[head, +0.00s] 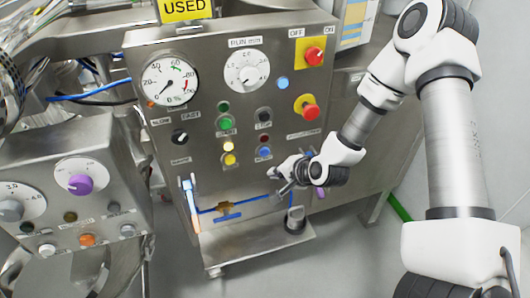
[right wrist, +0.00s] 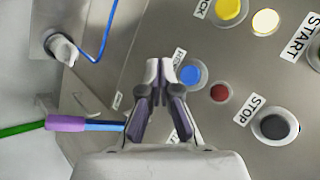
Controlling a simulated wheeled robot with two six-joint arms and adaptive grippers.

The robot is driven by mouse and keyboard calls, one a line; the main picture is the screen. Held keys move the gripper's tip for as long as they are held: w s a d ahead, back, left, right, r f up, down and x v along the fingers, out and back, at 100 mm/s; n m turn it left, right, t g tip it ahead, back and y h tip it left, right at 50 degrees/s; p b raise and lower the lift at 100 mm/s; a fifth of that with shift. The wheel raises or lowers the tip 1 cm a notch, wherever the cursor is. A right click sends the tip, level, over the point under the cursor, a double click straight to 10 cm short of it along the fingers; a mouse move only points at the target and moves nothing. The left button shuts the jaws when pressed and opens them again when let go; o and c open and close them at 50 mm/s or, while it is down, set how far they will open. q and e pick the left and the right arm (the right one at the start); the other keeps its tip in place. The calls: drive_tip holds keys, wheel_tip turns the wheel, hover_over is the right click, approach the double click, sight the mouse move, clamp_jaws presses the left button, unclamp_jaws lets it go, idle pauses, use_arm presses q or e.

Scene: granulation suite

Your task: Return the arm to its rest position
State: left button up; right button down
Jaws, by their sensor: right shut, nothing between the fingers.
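My right arm (head: 455,150) comes in from the right in the head view. My right gripper (head: 277,180) is in front of the lower right part of the steel control panel (head: 200,135). In the right wrist view the right gripper's fingers (right wrist: 160,72) are together and empty, and overlap the panel close to a blue button (right wrist: 193,73). Whether they touch the panel cannot be told. My left gripper does not show.
The panel carries a gauge (head: 170,80), a run-time dial (head: 246,71), a red and yellow switch (head: 313,55) and a red knob on yellow (head: 307,107). A second control box (head: 75,200) stands at the left. Grey floor (head: 350,255) is clear at the lower right.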

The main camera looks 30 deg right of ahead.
idle(0.7)
drive_tip(key=s+a+f+n+g+b, duration=0.3)
drive_tip(key=s+a+f+g+b, duration=0.1)
drive_tip(key=s+f, duration=0.75)
drive_tip(key=s+a+f+n+g+b, duration=0.35)
drive_tip(key=s+f, duration=0.45)
drive_tip(key=f, duration=0.6)
drive_tip(key=s+n+g+h, duration=0.1)
drive_tip(key=s+n+g, duration=0.1)
drive_tip(key=s+n, duration=0.4)
drive_tip(key=shift+s+a+f+n+h, duration=0.25)
drive_tip(key=shift+s+n+h, duration=0.05)
drive_tip(key=shift+n+h, duration=0.1)
